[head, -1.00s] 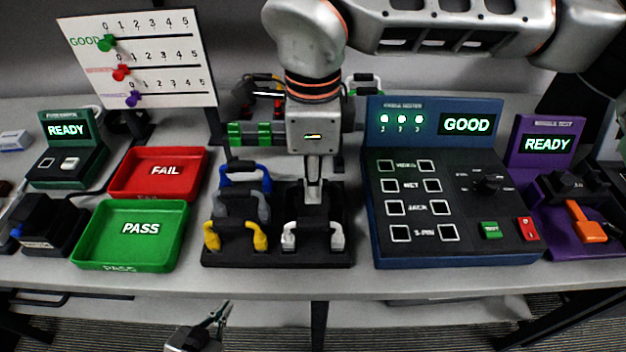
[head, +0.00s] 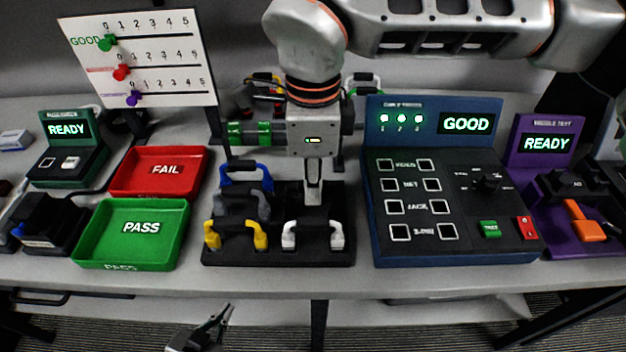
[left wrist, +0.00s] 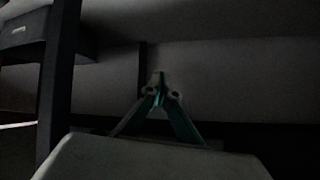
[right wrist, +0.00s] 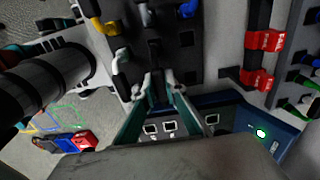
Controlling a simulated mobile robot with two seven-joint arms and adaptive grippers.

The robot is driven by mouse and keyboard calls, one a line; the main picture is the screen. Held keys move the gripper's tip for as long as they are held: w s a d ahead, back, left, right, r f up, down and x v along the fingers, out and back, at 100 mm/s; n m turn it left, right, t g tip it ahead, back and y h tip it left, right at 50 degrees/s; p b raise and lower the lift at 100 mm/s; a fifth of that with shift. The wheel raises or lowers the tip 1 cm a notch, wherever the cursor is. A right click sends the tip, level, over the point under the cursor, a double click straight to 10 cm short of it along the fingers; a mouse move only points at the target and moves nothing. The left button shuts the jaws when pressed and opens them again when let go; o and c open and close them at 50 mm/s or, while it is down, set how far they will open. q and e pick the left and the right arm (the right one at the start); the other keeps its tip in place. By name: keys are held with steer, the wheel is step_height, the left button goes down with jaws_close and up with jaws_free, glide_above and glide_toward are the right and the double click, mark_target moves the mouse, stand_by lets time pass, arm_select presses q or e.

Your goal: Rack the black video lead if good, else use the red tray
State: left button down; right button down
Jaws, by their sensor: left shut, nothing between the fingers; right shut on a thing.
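My right gripper (head: 313,200) points down over the right column of the black rack (head: 220,255), behind the white lead (head: 313,235). It is shut on a dark piece, seemingly the black video lead, low at the rack; the dark-on-dark view hides whether it is seated. In the right wrist view the gripper's fingertips (right wrist: 157,88) meet over the dark rack. The cable tester (head: 450,185) reads GOOD with three green lights. The red FAIL tray (head: 190,187) looks empty. My left gripper (head: 222,318) is shut and empty below the table's front edge.
Blue (head: 245,168), grey and yellow (head: 260,238) leads fill the rack's left column. The green PASS tray (head: 105,245) looks empty. A purple tester (head: 545,145) and a small green tester (head: 68,130) read READY. A scoreboard (head: 150,60) stands behind the trays.

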steer(key=shift+f, duration=0.15)
arm_select(q)
steer(key=shift+w+r, duration=0.35)
steer(key=shift+w, duration=0.15)
steer(key=shift+s, duration=0.15)
arm_select(e)
steer(key=shift+f, duration=0.3)
arm_select(q)
steer(key=shift+s+f, duration=0.5)
steer(key=shift+w+r, duration=0.1)
steer(key=shift+w+r, duration=0.5)
steer(key=shift+w, duration=0.1)
arm_select(e)
steer(key=shift+f, duration=0.15)
